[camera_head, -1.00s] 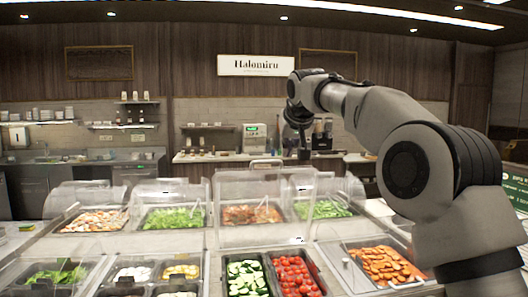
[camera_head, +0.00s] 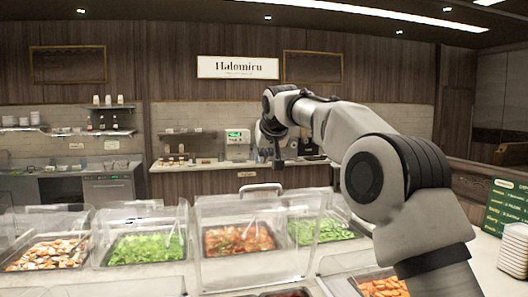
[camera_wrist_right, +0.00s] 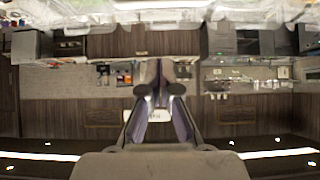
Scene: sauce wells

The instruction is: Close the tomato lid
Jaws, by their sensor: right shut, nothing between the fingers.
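A clear lid (camera_head: 220,240) stands raised over the front middle wells, with a light handle (camera_head: 262,188) along its top edge. Red tomatoes (camera_head: 286,293) show only as a sliver at the bottom edge of the head view, below this lid. My right gripper (camera_head: 277,164) points down just above and slightly right of the handle in the picture; I cannot tell whether they touch. In the right wrist view my right gripper (camera_wrist_right: 159,88) is shut and empty. My left gripper is out of view.
Behind the raised lid are covered wells with greens (camera_head: 147,247), a reddish food (camera_head: 240,239) and more greens (camera_head: 320,230). A well of orange slices (camera_head: 383,287) is at the lower right. A back counter (camera_head: 230,176) lies beyond.

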